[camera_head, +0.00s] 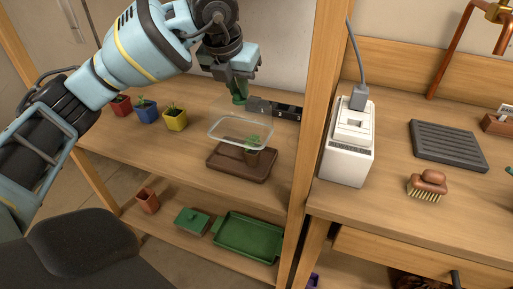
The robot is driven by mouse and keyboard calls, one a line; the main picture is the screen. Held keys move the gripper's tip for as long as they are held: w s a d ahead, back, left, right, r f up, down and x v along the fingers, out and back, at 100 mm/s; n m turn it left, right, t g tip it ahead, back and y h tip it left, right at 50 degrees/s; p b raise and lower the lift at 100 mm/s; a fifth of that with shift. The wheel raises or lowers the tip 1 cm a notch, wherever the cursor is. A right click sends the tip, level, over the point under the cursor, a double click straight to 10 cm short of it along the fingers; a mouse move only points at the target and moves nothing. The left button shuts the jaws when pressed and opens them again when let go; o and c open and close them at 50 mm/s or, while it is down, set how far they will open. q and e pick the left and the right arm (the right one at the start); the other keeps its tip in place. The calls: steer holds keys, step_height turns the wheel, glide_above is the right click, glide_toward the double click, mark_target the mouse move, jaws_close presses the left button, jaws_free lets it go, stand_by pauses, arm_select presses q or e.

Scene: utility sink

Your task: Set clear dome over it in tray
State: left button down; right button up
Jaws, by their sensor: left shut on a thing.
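My left gripper (241,90) comes in from the upper left and is shut on the top of the clear dome (225,138), around its small green knob. The dome is see-through, with a pale rounded rim, and hangs above the brown tray (225,168). The tray lies on the wooden shelf top. A brown pot with a green seedling (253,157) stands in the tray towards its right side. The dome's rim appears above and partly across the seedling; the exact gap is hard to tell. My right gripper is not in view.
Red (121,107), blue (146,113) and yellow (175,120) plant pots stand left of the tray. A black device (275,108) lies behind it. A wooden post (317,110) rises close on the right, with a white box (348,145) beyond. A green tray (248,237) lies on the lower shelf.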

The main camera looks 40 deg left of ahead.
mark_target(236, 99)
arm_select(q)
steer(key=shift+r, duration=0.2)
steer(key=shift+s+f, duration=0.1)
steer(key=shift+f, duration=0.3)
step_height(236, 99, down, 4)
steer(key=shift+r, duration=0.2)
steer(key=shift+f, duration=0.35)
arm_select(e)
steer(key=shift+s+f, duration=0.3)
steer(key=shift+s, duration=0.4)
arm_select(q)
steer(key=shift+f+b, duration=0.35)
steer(key=shift+f, duration=2.1)
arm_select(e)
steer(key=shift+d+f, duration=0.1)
arm_select(q)
steer(key=c, duration=1.4)
jaws_free()
steer(key=shift+f, duration=0.1)
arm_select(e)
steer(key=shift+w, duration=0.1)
